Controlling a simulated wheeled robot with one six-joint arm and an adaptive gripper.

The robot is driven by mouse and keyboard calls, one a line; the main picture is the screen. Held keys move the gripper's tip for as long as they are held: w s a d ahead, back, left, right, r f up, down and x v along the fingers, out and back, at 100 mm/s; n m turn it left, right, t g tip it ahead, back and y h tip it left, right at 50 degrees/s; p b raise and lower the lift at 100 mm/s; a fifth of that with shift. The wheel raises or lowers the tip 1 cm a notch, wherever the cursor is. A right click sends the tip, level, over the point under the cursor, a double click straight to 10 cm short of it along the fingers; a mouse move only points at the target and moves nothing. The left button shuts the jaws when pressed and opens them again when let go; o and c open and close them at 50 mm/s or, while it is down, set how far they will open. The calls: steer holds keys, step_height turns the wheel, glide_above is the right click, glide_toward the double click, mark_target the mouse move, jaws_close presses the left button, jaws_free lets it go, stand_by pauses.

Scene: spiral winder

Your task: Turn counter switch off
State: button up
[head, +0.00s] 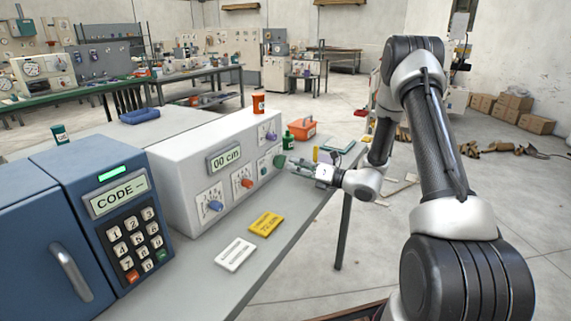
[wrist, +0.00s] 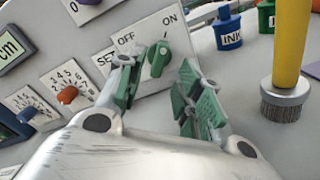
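The counter switch is a green knob (wrist: 159,60) on a white plate marked OFF at its upper left and ON at its upper right. Its pale mark appears to point up toward ON. In the head view the green knob (head: 279,161) is at the right end of the white machine's front. My gripper (wrist: 163,92) is open, with green-padded fingers on either side of the knob's lower part. The left finger is close to the knob; whether it touches is unclear. In the head view my gripper (head: 296,166) is right at the panel.
The white winder (head: 222,180) also carries a blue knob (head: 215,206), a red knob (head: 247,183) and a display reading 00 cm (head: 224,158). A yellow-handled brush (wrist: 288,60) and ink bottles (wrist: 228,28) stand close on the right. A blue keypad box (head: 128,215) is at left.

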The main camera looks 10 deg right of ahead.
mark_target(284, 163)
steer(key=shift+x, duration=2.35)
jaws_close()
